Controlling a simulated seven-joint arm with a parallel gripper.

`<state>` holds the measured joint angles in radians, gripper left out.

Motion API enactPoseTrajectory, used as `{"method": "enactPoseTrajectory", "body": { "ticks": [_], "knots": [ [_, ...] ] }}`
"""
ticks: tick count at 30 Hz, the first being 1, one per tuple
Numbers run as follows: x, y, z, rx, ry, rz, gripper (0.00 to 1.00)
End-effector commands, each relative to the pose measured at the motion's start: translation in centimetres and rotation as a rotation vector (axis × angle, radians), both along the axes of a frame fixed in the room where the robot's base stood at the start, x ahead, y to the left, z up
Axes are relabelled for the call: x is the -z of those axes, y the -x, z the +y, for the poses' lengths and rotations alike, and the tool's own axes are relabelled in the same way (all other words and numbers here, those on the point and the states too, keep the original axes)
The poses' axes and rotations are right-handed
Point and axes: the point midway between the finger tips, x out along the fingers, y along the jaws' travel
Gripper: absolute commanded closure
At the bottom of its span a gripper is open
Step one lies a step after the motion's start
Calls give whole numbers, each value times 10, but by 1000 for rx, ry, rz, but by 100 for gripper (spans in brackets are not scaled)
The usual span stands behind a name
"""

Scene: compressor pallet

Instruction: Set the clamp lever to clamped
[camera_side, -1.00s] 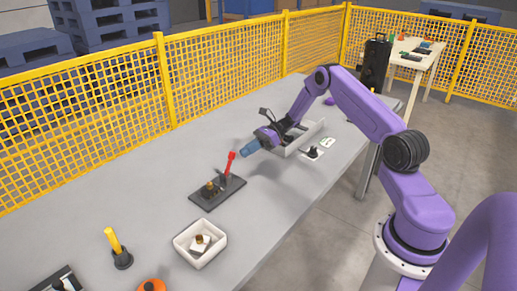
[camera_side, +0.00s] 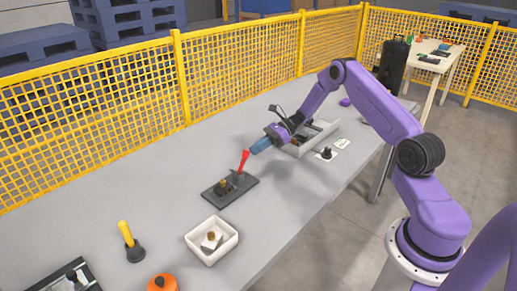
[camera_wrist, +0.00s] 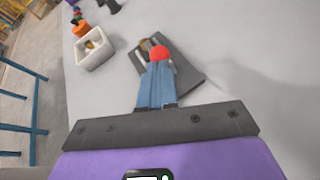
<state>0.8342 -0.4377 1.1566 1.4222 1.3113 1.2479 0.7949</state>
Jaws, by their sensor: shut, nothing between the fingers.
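The clamp lever (camera_side: 243,161) is a red handle standing upright with a slight lean to the right, on a dark base plate (camera_side: 218,197). A brass-coloured part (camera_side: 222,186) sits on the plate beside it. My gripper (camera_side: 252,151) has blue fingers, shut and empty, at the right of the lever's top. They appear to touch or nearly touch it; I cannot tell which. In the wrist view the lever's round red end (camera_wrist: 158,52) lies just beyond the fingertips (camera_wrist: 158,64), which hide the lower lever and part of the plate (camera_wrist: 186,72).
A white bin (camera_side: 190,243) with small parts stands in front of the plate. A yellow-handled piece (camera_side: 126,234) and an orange item (camera_side: 161,284) are at the lower left. A grey tray (camera_side: 300,150) lies under my arm. The table left of the plate is clear.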

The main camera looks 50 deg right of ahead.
Motion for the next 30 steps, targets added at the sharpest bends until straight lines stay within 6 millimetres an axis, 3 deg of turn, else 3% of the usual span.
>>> {"method": "enactPoseTrajectory", "body": {
  "ticks": [17,30],
  "knots": [
    [-12,0,15,-4,143,-3,100],
    [-31,0,55,-7,522,-5,100]
  ]
}}
